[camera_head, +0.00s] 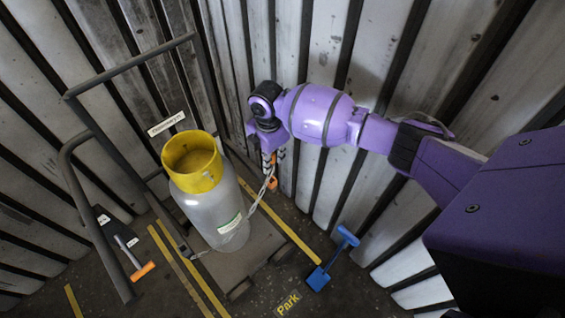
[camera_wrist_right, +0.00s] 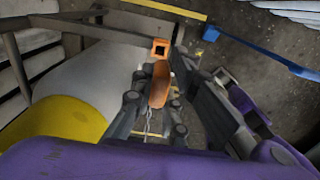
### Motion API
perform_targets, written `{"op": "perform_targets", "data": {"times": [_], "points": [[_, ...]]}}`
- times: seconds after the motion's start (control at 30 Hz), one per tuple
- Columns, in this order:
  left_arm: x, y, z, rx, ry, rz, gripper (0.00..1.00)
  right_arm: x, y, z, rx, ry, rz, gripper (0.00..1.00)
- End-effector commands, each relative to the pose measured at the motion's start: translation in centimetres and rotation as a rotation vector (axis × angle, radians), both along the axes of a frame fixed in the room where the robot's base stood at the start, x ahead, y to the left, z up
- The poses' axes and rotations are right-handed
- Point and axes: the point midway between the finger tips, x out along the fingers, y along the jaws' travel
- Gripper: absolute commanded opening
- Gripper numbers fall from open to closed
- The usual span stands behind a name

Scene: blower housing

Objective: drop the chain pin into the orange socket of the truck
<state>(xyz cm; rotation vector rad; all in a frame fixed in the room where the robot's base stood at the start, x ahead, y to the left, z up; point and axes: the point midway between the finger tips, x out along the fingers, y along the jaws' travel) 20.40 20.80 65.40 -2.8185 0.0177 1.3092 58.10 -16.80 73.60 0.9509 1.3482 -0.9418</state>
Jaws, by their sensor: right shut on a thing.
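My right gripper (camera_head: 270,164) is shut on the chain pin, whose orange part (camera_wrist_right: 160,84) shows between the fingers in the right wrist view. In the head view the orange part of the pin (camera_head: 273,158) is small and partly hidden by the fingers. A chain (camera_head: 258,198) hangs beside the gripper and runs down across the grey cylinder. The orange socket (camera_wrist_right: 160,48), with a dark square opening, is apart from the pin, beyond it in the wrist view. In the head view it appears just below the fingertips (camera_head: 271,184). The truck (camera_head: 78,90) carries the cylinder. My left gripper is not in view.
The grey cylinder (camera_head: 215,211) with a yellow collar (camera_head: 191,163) stands left of the gripper. A corrugated wall (camera_head: 335,195) is close behind and right. A blue tool (camera_head: 333,258) and an orange-handled tool (camera_head: 131,253) are near the floor. Yellow lines mark the floor.

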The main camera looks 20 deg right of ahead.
Motion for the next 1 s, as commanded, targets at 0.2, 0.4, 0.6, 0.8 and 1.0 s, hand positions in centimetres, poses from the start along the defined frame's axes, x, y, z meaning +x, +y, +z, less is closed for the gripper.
{"op": "perform_targets", "data": {"times": [0.2,0.4,0.6,0.8,1.0], "points": [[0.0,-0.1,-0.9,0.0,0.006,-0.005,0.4,0.0,0.0,-1.5,0.001,0.001,0.0,0.0],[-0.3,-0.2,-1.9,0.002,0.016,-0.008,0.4,0.0,0.0,-2.7,0.001,0.001,-0.001,0.0],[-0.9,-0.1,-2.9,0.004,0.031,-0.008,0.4,0.0,0.0,-3.9,0.0,0.001,-0.001,0.0],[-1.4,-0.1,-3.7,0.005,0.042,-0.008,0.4,0.1,0.0,-5.0,0.0,-0.001,-0.001,0.0],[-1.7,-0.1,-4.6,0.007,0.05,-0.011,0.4,0.1,0.0,-6.3,0.0,-0.001,-0.001,0.0]]}}
